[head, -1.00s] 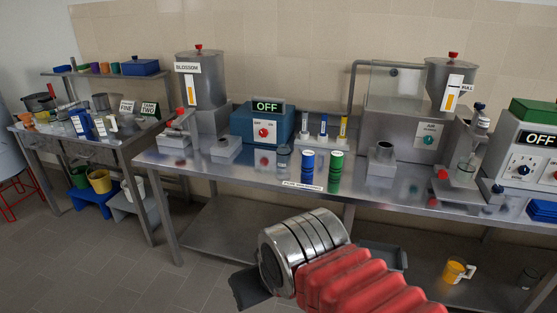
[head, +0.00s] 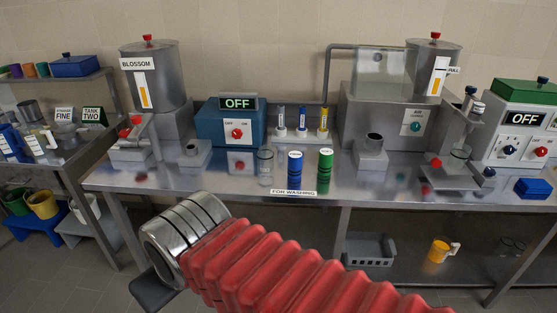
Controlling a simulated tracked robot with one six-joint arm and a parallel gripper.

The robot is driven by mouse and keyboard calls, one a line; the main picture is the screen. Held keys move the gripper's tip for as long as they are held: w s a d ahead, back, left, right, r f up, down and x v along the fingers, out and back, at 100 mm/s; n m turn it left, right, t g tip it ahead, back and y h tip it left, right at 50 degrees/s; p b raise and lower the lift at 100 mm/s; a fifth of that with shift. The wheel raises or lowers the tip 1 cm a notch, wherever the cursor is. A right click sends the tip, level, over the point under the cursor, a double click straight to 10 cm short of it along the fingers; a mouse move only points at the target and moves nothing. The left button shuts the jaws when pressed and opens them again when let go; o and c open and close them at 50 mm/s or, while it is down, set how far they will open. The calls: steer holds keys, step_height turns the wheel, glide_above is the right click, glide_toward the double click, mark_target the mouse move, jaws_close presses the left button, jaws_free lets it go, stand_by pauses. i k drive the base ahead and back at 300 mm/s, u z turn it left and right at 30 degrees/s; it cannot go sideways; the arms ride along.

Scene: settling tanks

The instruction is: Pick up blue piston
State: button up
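A small blue upright piece (head: 302,119), likely the blue piston, stands on a white base between a grey one (head: 280,120) and a yellow one (head: 324,119), at the back of the steel table (head: 230,184). A larger blue cylinder (head: 295,171) with a pale band stands near the front edge, beside a similar green cylinder (head: 326,166). My gripper (head: 155,290) is low at the left, in front of the table and well apart from these pieces. Only a dark part of it shows past my silver wrist, so its fingers cannot be made out.
A clear glass (head: 265,167) stands left of the blue cylinder. A blue box marked OFF (head: 223,128) is behind it, and a grey block with a cup (head: 372,151) is to the right. A grey tray (head: 369,250) and a yellow jug (head: 439,250) are on the lower shelf.

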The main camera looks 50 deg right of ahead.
mark_target(295, 161)
steer(key=z, duration=0.25)
steer(key=i, duration=0.75)
steer(key=z, duration=0.75)
steer(key=i, duration=0.45)
steer(key=z, duration=0.3)
